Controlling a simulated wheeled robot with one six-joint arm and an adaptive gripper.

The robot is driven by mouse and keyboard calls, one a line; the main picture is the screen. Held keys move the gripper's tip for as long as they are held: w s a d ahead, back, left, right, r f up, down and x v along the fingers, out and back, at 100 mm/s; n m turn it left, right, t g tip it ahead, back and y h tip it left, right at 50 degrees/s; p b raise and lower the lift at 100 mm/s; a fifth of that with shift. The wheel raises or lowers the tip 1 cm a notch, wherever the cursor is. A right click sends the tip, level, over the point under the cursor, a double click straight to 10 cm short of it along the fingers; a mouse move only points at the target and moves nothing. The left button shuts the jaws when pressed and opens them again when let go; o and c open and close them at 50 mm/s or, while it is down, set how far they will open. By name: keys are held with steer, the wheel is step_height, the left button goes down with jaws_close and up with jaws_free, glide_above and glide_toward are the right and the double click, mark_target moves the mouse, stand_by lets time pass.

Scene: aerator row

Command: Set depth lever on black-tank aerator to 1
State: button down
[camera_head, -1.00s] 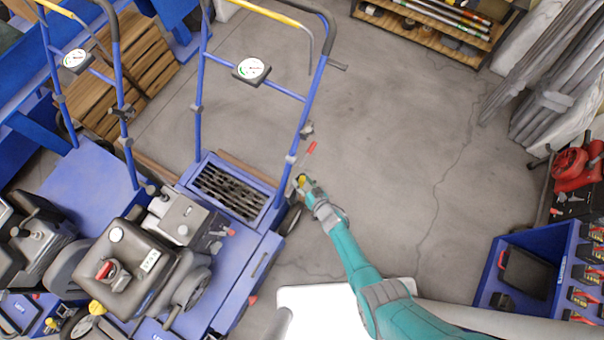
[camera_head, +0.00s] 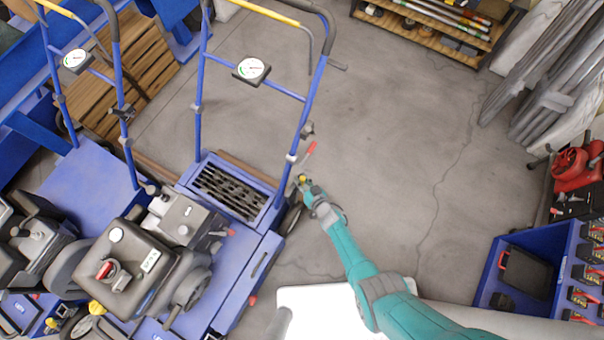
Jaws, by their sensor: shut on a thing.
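The nearer blue-framed aerator (camera_head: 262,262) has a dark, blackish tank (camera_head: 128,258) with a red-topped cap. Its handle frame rises toward the top of the head view. My gripper (camera_head: 303,182) is low beside the aerator's right side, next to the wheel.
A second blue aerator (camera_head: 75,185) stands close on the left. A wooden pallet stack (camera_head: 130,70) is behind it. A blue bin unit (camera_head: 520,240) stands at the right, and a shelf (camera_head: 430,35) at the back. The concrete floor between (camera_head: 400,130) is clear.

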steer(key=shift+s+a+r+n+t, duration=0.15)
steer(key=shift+s+a+n+t, duration=0.15)
steer(key=shift+s+a, duration=0.2)
steer(key=shift+s+a+r+n+t, duration=0.2)
steer(key=shift+s+a+n, duration=0.15)
steer(key=shift+s, duration=0.25)
steer(key=shift+s+a+r+n+t, duration=0.1)
steer(key=shift+s+a+n+t, duration=0.3)
steer(key=shift+s, duration=0.2)
steer(key=shift+s+a+n+t, duration=0.3)
steer(key=shift+s+n+t, duration=0.1)
steer(key=shift+s, duration=0.15)
steer(key=c, duration=1)
jaws_free()
steer(key=shift+o, duration=0.2)
steer(key=shift+s, duration=0.15)
steer(key=v, duration=1.1)
steer(key=shift+s+r, duration=0.2)
steer(key=shift+s, duration=0.15)
steer(key=shift+d, duration=0.15)
